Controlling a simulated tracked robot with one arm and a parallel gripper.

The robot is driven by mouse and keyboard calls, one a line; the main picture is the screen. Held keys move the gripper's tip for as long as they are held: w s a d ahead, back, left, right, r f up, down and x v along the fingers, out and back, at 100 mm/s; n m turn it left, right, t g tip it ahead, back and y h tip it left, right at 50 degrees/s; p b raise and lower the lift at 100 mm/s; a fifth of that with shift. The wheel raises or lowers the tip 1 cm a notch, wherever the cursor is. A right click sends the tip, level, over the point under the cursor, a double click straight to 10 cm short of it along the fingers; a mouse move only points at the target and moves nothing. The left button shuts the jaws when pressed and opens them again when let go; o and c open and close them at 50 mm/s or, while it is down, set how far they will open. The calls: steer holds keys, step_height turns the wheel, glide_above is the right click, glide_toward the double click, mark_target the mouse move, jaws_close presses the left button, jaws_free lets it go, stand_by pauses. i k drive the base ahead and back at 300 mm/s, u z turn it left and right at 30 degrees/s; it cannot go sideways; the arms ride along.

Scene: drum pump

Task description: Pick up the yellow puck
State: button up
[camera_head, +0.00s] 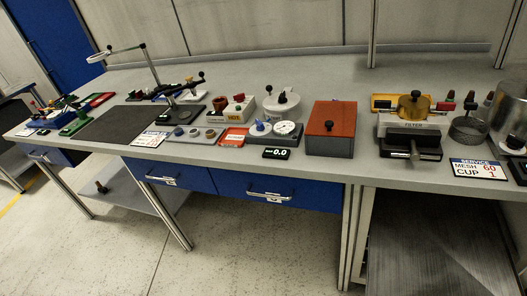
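I cannot pick out a yellow puck for certain. A brass-yellow round piece (412,107) with a dark knob stands on the block marked FILTER (400,127) at the right of the bench. I cannot tell whether it is the puck. A yellow-orange tray (382,102) lies behind that block, partly hidden by it. My gripper is not in view.
The long grey bench (330,83) has blue drawers (235,186) below. A red-topped box (331,120), a metal pot (281,107), a gauge unit (275,130) and a black mat (115,123) stand on it. The floor (250,245) in front is clear.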

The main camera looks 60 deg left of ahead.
mark_target(210, 134)
steer(key=z, duration=0.35)
steer(key=i, duration=1.05)
steer(key=u, duration=1.2)
